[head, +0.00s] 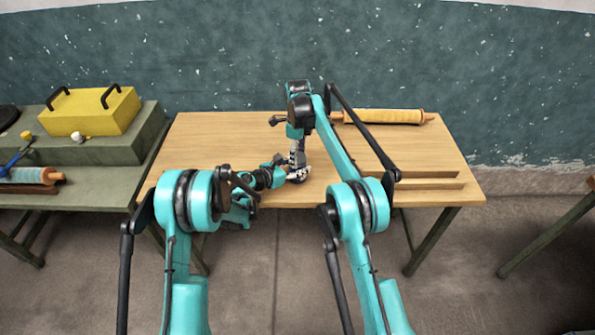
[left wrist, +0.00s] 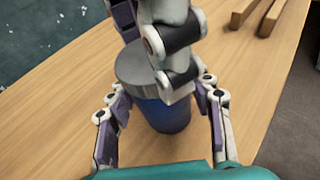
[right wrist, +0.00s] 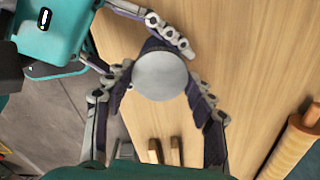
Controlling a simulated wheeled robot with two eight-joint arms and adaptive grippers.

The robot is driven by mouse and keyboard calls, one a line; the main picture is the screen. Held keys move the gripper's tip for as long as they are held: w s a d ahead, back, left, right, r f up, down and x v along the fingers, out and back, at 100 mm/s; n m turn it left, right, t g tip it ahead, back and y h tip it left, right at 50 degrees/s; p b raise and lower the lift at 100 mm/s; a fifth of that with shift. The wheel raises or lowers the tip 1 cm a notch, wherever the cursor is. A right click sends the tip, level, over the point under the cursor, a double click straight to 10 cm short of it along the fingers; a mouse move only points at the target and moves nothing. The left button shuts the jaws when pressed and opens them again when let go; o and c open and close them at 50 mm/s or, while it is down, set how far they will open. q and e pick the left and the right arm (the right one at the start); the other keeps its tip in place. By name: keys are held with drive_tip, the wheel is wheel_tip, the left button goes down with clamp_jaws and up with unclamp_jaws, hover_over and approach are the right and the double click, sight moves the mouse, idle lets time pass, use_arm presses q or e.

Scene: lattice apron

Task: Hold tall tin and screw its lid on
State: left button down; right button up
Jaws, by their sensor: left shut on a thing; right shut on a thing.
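The tall tin (left wrist: 165,116) is blue and stands upright on the wooden table, with its grey round lid (left wrist: 133,64) on top in the left wrist view. The lid also shows as a pale disc in the right wrist view (right wrist: 160,76). My left gripper (head: 294,175) is shut on the tin from the side, low over the table. My right gripper (head: 297,160) comes from above and is shut on the lid, its fingers on either side of the disc. The seam between lid and tin is partly hidden by fingers, so I cannot tell how tightly they fit.
A rolling-pin-like yellow roll (head: 383,116) lies at the table's back right. Two wooden strips (head: 430,180) lie at the front right. A yellow box (head: 90,111) stands on the side bench at left. The table's left part is clear.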

drive_tip(key=o, duration=1.4)
wheel_tip(320, 180, up, 8)
drive_tip(key=shift+f, duration=0.25)
use_arm(q)
drive_tip(key=c, duration=0.6)
unclamp_jaws()
